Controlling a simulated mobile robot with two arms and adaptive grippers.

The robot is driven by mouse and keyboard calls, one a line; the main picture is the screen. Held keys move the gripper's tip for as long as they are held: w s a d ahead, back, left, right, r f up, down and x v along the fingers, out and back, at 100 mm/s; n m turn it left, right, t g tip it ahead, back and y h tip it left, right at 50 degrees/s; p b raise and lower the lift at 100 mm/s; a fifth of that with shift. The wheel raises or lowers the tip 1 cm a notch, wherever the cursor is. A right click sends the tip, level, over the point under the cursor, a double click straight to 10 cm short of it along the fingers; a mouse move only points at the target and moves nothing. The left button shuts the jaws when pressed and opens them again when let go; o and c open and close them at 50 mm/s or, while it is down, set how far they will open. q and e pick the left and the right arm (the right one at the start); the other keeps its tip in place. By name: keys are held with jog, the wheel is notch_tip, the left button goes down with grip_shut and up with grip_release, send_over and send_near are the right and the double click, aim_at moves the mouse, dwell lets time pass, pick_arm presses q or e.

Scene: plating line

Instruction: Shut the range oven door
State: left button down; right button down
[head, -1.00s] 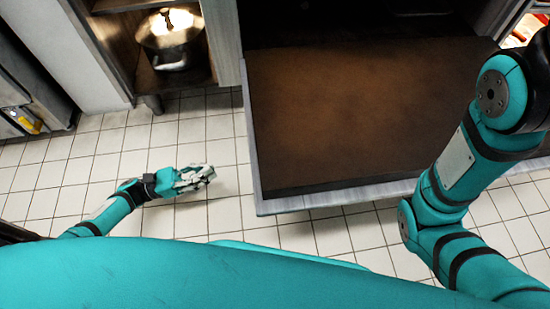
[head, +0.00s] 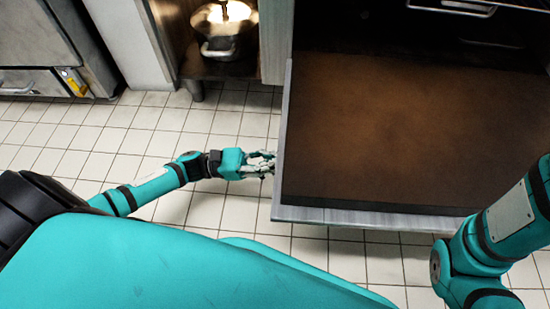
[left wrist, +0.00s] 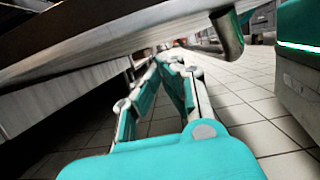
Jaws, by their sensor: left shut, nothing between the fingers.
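The range oven door (head: 375,130) is folded down and open, with its brown inner face up and a grey metal rim. My left gripper (head: 268,163) is low over the floor at the door's left edge, with its fingers pointing right toward it. In the left wrist view the closed fingers (left wrist: 172,62) are empty, with the door's underside (left wrist: 120,35) slanting above them. A curved handle bar (left wrist: 228,32) shows beyond the fingertips. I cannot tell whether the fingers touch the door. My right gripper is out of view; only its arm shows at the right.
A metal pot (head: 222,40) stands on a low shelf left of the oven. Another appliance with a bar handle (head: 18,85) is at the far left. The tiled floor (head: 110,140) left of the door is clear. The oven's dark opening is behind the door.

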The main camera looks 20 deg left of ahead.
pick_arm(q)
notch_tip(320, 180, up, 2)
jog(key=shift+r, duration=0.1)
dwell(0.4)
